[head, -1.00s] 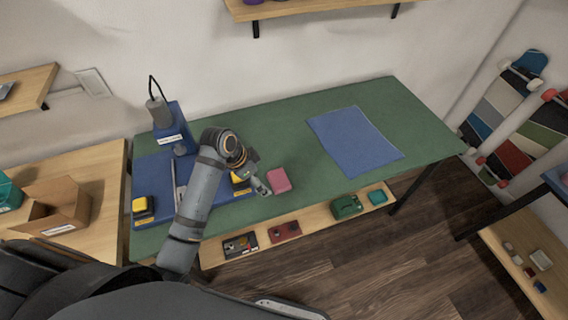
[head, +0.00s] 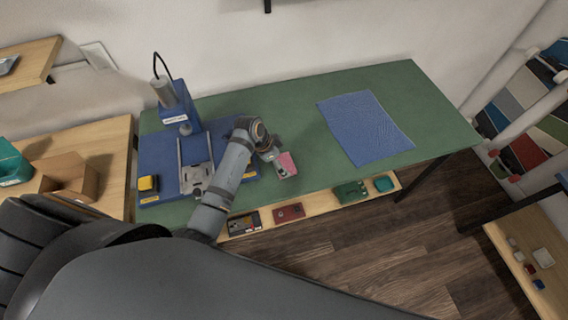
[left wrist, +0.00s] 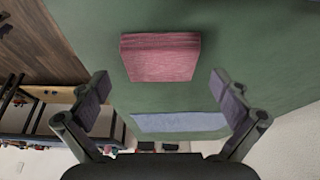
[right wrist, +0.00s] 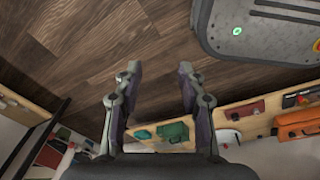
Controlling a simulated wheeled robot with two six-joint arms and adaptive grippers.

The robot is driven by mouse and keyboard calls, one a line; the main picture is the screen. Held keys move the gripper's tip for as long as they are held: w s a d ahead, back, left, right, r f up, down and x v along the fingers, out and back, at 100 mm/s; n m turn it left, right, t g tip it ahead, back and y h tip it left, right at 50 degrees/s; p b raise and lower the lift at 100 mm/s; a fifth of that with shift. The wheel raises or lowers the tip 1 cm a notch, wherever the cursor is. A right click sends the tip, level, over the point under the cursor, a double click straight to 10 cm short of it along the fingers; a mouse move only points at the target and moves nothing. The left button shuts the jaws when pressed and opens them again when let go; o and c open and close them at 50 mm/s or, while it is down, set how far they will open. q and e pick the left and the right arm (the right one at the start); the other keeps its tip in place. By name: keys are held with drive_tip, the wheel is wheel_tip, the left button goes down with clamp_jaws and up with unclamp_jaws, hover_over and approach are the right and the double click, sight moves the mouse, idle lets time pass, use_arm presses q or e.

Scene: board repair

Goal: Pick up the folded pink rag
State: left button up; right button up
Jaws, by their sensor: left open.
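The folded pink rag (head: 287,162) lies on the green bench top, near its front edge. In the left wrist view the rag (left wrist: 160,57) is a flat folded block ahead of the fingers and midway between them. My left gripper (head: 277,168) is at the rag in the head view and partly covers it. In the left wrist view my left gripper (left wrist: 166,98) is open and empty, with its fingers spread wider than the rag. My right gripper (right wrist: 158,85) is open and empty over the wooden floor.
A blue mat (head: 365,128) lies right of the rag. A blue station with a metal rail (head: 194,160) stands left, beside a yellow block (head: 148,184). A shelf under the bench holds a red tray (head: 289,212) and a green case (head: 350,191). The green bench top (head: 300,108) is clear behind.

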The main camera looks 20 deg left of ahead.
use_arm(q)
drive_tip(key=shift+x, duration=1.05)
drive_tip(key=c, duration=0.6)
drive_tip(key=shift+c, duration=0.9)
use_arm(e)
drive_tip(key=shift+s+f, duration=0.1)
drive_tip(key=shift+s, duration=0.9)
use_arm(q)
drive_tip(key=shift+r, duration=0.1)
